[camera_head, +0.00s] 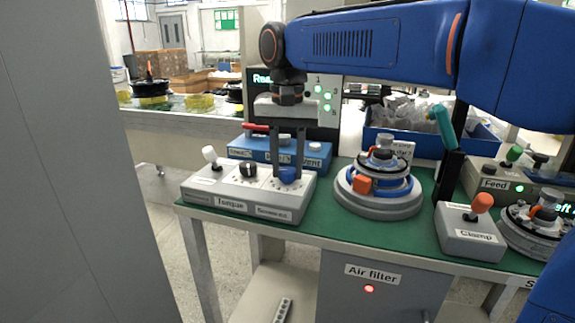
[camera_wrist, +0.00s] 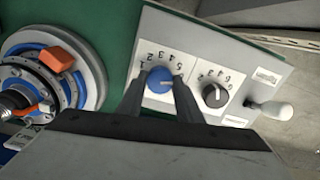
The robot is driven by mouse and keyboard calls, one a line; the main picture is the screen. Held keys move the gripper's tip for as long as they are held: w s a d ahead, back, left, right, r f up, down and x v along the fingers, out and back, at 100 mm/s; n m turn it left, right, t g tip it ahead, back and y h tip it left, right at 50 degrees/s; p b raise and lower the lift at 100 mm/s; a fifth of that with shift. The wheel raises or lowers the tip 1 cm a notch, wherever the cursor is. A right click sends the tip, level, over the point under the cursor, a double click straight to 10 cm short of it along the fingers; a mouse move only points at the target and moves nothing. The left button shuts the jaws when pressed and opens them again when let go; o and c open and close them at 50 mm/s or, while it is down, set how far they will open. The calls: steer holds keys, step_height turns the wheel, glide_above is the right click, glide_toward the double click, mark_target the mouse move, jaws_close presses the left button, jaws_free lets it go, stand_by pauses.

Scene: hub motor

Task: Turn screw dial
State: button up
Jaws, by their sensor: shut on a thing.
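The blue dial (camera_head: 288,175) sits on the right part of the grey control box (camera_head: 222,207), above a label that is hard to read. In the wrist view the blue dial (camera_wrist: 158,80) has a pale pointer mark and printed numbers around it. My gripper (camera_head: 286,168) points straight down from above. Its two fingers are shut on the blue dial, one on each side, as the wrist view also shows (camera_wrist: 160,92). A black dial (camera_wrist: 215,96) with its own numbers sits beside it. The exact number at the blue dial's pointer is too small to tell.
A white-tipped lever (camera_head: 209,155) stands at the box's left end. A blue box with a red handle (camera_head: 256,128) is close behind. The round fixture with an orange block (camera_head: 362,184) stands to the right, then the clamp box (camera_head: 470,235). Green table surface lies between.

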mark_target(288, 170)
stand_by(0.3)
steer(key=o, duration=1)
steer(key=shift+o, duration=0.2)
step_height(288, 170, up, 17)
steer(key=shift+r, duration=0.2)
